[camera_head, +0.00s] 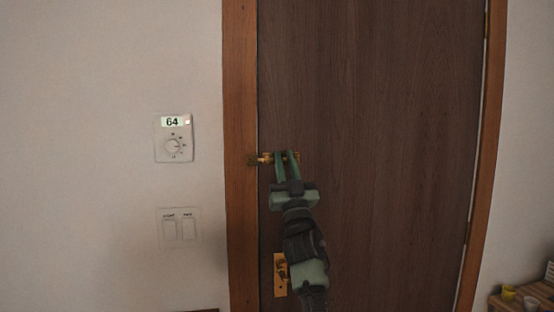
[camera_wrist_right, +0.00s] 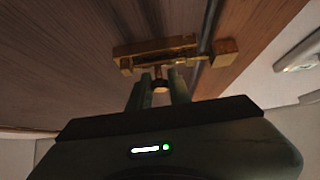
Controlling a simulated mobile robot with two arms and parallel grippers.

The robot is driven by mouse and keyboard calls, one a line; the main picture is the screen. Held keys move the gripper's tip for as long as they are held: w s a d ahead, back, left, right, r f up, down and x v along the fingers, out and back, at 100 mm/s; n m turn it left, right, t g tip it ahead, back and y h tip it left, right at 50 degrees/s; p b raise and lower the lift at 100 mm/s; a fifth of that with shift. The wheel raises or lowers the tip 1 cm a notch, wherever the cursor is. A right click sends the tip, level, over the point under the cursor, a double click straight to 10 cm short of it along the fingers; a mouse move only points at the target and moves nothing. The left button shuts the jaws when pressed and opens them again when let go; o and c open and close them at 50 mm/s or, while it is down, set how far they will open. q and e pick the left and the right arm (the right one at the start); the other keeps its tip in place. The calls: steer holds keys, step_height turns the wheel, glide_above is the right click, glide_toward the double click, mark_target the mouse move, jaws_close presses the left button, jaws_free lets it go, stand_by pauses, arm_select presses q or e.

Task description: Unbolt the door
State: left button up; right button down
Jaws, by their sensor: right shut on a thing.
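The dark brown door (camera_head: 390,130) stands shut in its orange-brown wooden frame (camera_head: 240,120). A brass bolt (camera_head: 265,159) is at the door's left edge, and its keeper end lies on the frame. In the right wrist view the bolt (camera_wrist_right: 150,57) runs across the top, with its keeper (camera_wrist_right: 225,52) past the gap between door and frame. My right gripper (camera_head: 287,156) is at the bolt, with its green fingers shut on the bolt's knob (camera_wrist_right: 160,82). The fingers partly hide the bolt in the head view. My left gripper is not in view.
A brass handle plate (camera_head: 280,275) is lower on the door, partly behind my right arm. A thermostat (camera_head: 174,138) and a switch plate (camera_head: 179,228) are on the left wall. A wooden shelf (camera_head: 535,291) with small items is at the lower right.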

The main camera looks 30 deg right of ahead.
steer(key=shift+s+d, duration=0.15)
steer(key=shift+d, duration=0.5)
steer(key=c, duration=1.5)
jaws_free()
steer(key=shift+c, duration=0.2)
steer(key=shift+o, duration=1.1)
steer(key=shift+s+d, duration=0.1)
steer(key=shift+d, duration=0.15)
steer(key=shift+a, duration=0.1)
steer(key=b+v, duration=0.2)
steer(key=v, duration=0.5)
steer(key=shift+s+f, duration=0.25)
steer(key=shift+f, duration=0.05)
